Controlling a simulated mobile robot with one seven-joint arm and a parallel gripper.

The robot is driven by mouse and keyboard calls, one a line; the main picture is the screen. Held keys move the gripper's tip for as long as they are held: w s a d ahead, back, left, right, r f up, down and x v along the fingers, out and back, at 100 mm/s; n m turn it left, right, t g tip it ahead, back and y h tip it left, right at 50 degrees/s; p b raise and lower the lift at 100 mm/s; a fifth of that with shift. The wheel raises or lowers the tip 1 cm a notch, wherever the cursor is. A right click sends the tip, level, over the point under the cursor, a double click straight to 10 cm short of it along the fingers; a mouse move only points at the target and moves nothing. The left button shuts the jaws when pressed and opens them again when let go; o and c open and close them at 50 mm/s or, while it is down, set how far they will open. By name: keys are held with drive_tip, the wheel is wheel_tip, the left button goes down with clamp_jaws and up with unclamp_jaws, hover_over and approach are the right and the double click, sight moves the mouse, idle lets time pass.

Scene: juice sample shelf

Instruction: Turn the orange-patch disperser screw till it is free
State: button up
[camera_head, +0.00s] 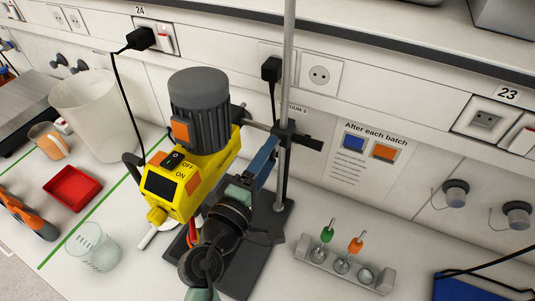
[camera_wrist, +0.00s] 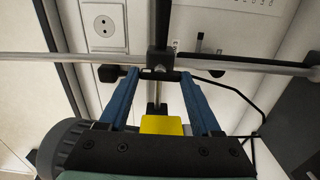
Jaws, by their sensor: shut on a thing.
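The yellow disperser (camera_head: 190,165) has a grey motor on top and an orange patch (camera_head: 181,132) on its side. A black clamp (camera_head: 285,136) holds it to the upright stand rod (camera_head: 288,70). The clamp (camera_wrist: 158,60) is ahead of my gripper in the wrist view. My gripper (camera_wrist: 159,78) has its blue fingers on both sides of the dark screw (camera_wrist: 158,75) at the clamp and is shut on it. In the head view, my gripper (camera_head: 274,146) reaches the clamp from below, and its fingers and the clamp hide the gripped part.
A small rack (camera_head: 345,270) with green and orange tools stands to the right. A large white beaker (camera_head: 93,110), a red tray (camera_head: 72,189) and a glass beaker (camera_head: 92,247) stand to the left. A black cable (camera_head: 118,85) hangs near the motor. The wall is close behind the rod.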

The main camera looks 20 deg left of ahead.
drive_tip(key=shift+n, duration=0.3)
drive_tip(key=o, duration=1.4)
drive_tip(key=shift+s+a+b, duration=0.15)
drive_tip(key=shift+s+b, duration=1.05)
drive_tip(key=shift+s, duration=2.1)
drive_tip(key=shift+s+a+b, duration=0.1)
drive_tip(key=shift+s+b, duration=1.1)
drive_tip(key=shift+s, duration=2.05)
